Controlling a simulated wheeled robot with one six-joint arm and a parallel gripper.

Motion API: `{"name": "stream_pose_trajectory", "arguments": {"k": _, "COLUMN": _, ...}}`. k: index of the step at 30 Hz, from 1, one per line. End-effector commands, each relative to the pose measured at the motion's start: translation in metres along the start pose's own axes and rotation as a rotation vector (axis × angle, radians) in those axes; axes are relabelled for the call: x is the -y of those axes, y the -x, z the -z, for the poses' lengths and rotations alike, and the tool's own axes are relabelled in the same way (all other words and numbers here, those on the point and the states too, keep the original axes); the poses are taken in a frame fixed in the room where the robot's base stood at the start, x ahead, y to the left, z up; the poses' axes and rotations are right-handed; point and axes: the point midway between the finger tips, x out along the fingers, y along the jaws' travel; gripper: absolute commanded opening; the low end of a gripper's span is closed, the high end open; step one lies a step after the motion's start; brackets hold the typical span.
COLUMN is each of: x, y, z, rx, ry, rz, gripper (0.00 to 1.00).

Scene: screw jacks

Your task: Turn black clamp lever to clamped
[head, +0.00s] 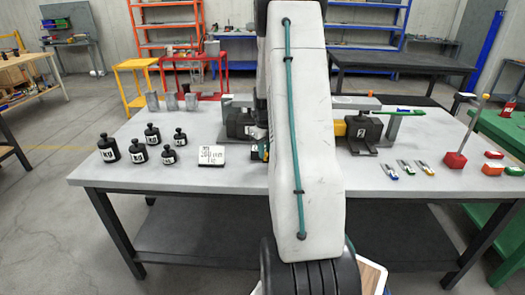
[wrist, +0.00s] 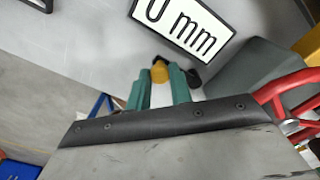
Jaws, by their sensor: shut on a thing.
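My gripper (wrist: 162,88) has two teal fingers, closed on a small yellow-ended piece (wrist: 159,70). A black part (wrist: 193,78), apparently the black clamp lever, shows beside and behind the fingertips; most of it is hidden, and its angle cannot be told. In the head view my arm covers the middle of the table and most of the gripper. A dark block device (head: 238,122) stands just left of the arm. Another dark device (head: 364,134) with a number label stands to the right.
A white "mm" sign (head: 212,155) lies close to the gripper and also shows in the wrist view (wrist: 185,25). Several black weights (head: 109,149) stand left. Small coloured pieces (head: 389,172) and a red block with a post (head: 455,160) are right. The table's front strip (head: 180,178) is clear.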

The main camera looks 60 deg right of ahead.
Motion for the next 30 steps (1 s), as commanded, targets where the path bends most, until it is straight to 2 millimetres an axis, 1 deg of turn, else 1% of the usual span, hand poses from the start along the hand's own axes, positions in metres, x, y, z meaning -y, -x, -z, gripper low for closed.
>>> {"name": "stream_pose_trajectory", "arguments": {"k": 3, "x": 0.000, "y": 0.001, "z": -0.002, "rx": 0.006, "ry": 0.001, "rz": 0.003, "gripper": 0.00}}
{"name": "stream_pose_trajectory", "arguments": {"k": 4, "x": 0.000, "y": 0.001, "z": -0.002, "rx": 0.006, "ry": 0.001, "rz": 0.004, "gripper": 0.24}}
{"name": "stream_pose_trajectory", "arguments": {"k": 5, "x": 0.000, "y": 0.001, "z": -0.003, "rx": 0.006, "ry": 0.001, "rz": 0.004, "gripper": 0.32}}
{"name": "stream_pose_trajectory", "arguments": {"k": 6, "x": 0.000, "y": 0.001, "z": -0.003, "rx": 0.006, "ry": 0.002, "rz": 0.004, "gripper": 0.43}}
{"name": "stream_pose_trajectory", "arguments": {"k": 14, "x": -0.001, "y": 0.001, "z": -0.002, "rx": 0.004, "ry": 0.003, "rz": 0.003, "gripper": 0.43}}
{"name": "stream_pose_trajectory", "arguments": {"k": 17, "x": 0.000, "y": 0.006, "z": -0.002, "rx": 0.005, "ry": 0.003, "rz": 0.004, "gripper": 0.43}}
{"name": "stream_pose_trajectory", "arguments": {"k": 20, "x": 0.000, "y": 0.019, "z": -0.003, "rx": 0.006, "ry": 0.003, "rz": 0.004, "gripper": 0.43}}
{"name": "stream_pose_trajectory", "arguments": {"k": 27, "x": -0.001, "y": 0.060, "z": -0.003, "rx": 0.006, "ry": 0.003, "rz": 0.004, "gripper": 0.43}}
{"name": "stream_pose_trajectory", "arguments": {"k": 30, "x": -0.001, "y": 0.072, "z": -0.004, "rx": 0.006, "ry": 0.003, "rz": 0.004, "gripper": 0.43}}
